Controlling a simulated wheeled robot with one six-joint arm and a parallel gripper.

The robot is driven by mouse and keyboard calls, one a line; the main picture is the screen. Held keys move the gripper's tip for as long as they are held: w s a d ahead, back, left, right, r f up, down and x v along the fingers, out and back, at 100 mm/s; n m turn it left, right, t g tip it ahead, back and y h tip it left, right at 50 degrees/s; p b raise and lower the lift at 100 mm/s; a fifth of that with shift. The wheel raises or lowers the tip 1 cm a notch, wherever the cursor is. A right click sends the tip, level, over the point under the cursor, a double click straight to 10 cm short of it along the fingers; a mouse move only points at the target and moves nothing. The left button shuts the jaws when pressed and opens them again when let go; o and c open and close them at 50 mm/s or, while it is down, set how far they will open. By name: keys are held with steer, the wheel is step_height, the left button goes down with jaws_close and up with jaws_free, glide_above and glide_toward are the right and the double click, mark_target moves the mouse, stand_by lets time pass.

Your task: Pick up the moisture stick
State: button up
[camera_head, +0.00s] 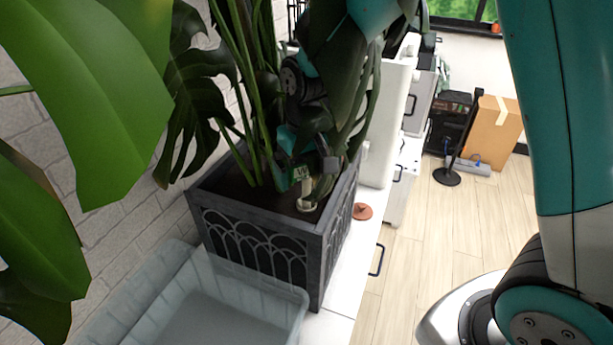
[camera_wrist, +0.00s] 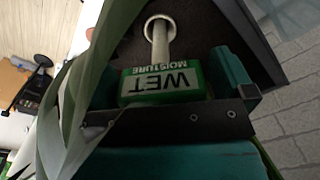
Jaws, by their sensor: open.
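The moisture stick shows in the wrist view as a green head (camera_wrist: 165,84) with a white "WET MOISTURE" label and a pale stem running into a white ring at the soil. In the head view its label (camera_head: 301,174) shows small among leaves, inside the dark planter (camera_head: 265,245). My gripper (camera_wrist: 168,92) is open, with the stick's head between its jaws. One teal finger stands right of the head; a leaf covers much of the left side. I cannot tell whether a finger touches the head. In the head view my gripper (camera_head: 307,160) is partly hidden by stems.
Large plant leaves (camera_head: 85,80) and stems surround my arm. A clear grey bin (camera_head: 215,305) stands in front of the planter. A terracotta saucer (camera_head: 362,211) lies on the white surface to the right. A brick wall (camera_head: 100,215) is at left; wooden floor (camera_head: 415,260) is open at right.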

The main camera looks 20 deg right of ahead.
steer(key=c, duration=0.9)
step_height(320, 180, up, 29)
steer(key=p, duration=0.4)
steer(key=shift+f+p, duration=0.2)
steer(key=shift+p, duration=0.1)
stand_by(0.5)
steer(key=shift+s, duration=0.1)
